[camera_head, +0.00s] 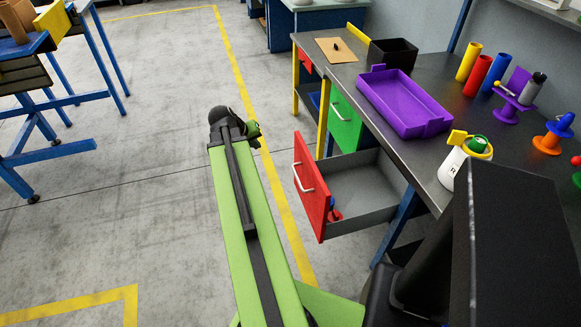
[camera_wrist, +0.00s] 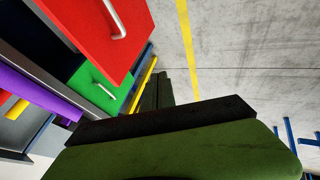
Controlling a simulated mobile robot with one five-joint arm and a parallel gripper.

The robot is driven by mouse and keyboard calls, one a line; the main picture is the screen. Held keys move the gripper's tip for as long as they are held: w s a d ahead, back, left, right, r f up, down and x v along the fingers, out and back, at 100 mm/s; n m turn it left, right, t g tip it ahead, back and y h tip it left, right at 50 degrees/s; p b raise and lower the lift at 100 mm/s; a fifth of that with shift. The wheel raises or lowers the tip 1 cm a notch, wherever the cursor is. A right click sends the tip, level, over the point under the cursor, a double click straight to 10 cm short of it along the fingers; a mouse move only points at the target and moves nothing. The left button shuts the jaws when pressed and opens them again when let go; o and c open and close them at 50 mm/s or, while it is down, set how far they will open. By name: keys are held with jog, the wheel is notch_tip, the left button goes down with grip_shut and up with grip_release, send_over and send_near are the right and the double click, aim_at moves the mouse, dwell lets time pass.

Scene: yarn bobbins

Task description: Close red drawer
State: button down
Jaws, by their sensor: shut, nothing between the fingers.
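The red drawer (camera_head: 311,187) is pulled out from under the workbench in the head view. Its red front with a white handle faces left, and its grey inside is exposed with a small red and blue item near the front. In the wrist view the red drawer front (camera_wrist: 95,32) fills the upper left, with the white handle near its right part. My gripper (camera_head: 252,130) is at the end of the green arm, to the left of the drawer front and apart from it. In the wrist view its dark fingers (camera_wrist: 165,90) are shut and empty.
A green drawer (camera_head: 345,120) sits beyond the red one. The workbench top holds a purple tray (camera_head: 403,100), a black bin (camera_head: 392,53), coloured cylinders (camera_head: 478,75) and a white bottle (camera_head: 462,160). Blue-legged tables (camera_head: 60,100) stand at left. The floor between is clear.

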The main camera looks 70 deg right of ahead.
jog(key=s+d+f, duration=0.1)
jog(key=s+d, duration=0.3)
jog(key=s, duration=0.1)
jog(key=b, duration=0.8)
send_near(296, 150)
jog(key=shift+m+g, duration=0.3)
jog(key=shift+m, duration=0.1)
jog(key=shift+x, duration=2.15)
jog(key=shift+a+f, duration=0.1)
jog(key=shift+a, duration=0.1)
